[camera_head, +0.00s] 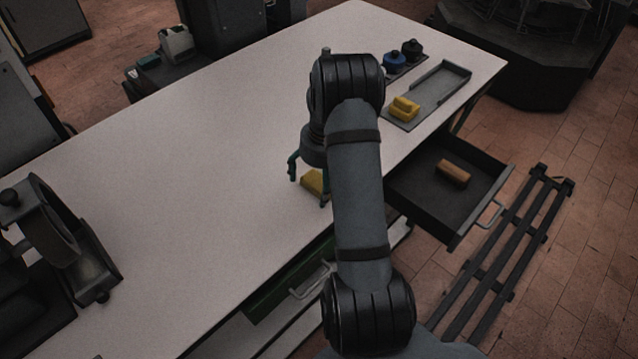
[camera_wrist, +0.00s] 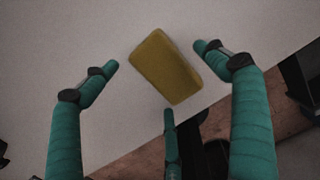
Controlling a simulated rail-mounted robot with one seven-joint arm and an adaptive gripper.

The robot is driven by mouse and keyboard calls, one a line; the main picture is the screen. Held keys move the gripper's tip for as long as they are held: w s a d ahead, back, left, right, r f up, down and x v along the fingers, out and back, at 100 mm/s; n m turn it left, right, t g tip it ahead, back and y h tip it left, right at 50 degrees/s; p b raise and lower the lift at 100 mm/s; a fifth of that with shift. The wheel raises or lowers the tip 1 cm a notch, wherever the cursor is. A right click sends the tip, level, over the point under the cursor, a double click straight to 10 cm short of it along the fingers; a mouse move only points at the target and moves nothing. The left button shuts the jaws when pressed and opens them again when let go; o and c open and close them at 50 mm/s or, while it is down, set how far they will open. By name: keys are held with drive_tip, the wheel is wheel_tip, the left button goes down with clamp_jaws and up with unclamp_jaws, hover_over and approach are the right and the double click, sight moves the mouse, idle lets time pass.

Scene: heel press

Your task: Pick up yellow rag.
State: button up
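A yellow rag (camera_head: 312,180), a folded block shape, lies on the white table near its front edge, partly hidden by my gripper and arm in the head view. The wrist view shows the yellow rag (camera_wrist: 165,65) lying tilted between my fingers. My gripper (camera_head: 308,188) has teal fingers and is over the rag. In the wrist view my gripper (camera_wrist: 156,58) is open, with a finger on each side of the rag and a third below it. Gaps show between the side fingers and the rag.
Another yellow piece (camera_head: 404,108) sits on a grey tray (camera_head: 432,100) at the table's right end, near blue and black round pots (camera_head: 393,60). An open drawer (camera_head: 425,195) holds a brown block (camera_head: 453,173). A machine (camera_head: 62,235) stands at left. The table's middle is clear.

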drive_tip(key=shift+c, duration=1.2)
drive_tip(key=c, duration=1)
drive_tip(key=shift+r, duration=0.15)
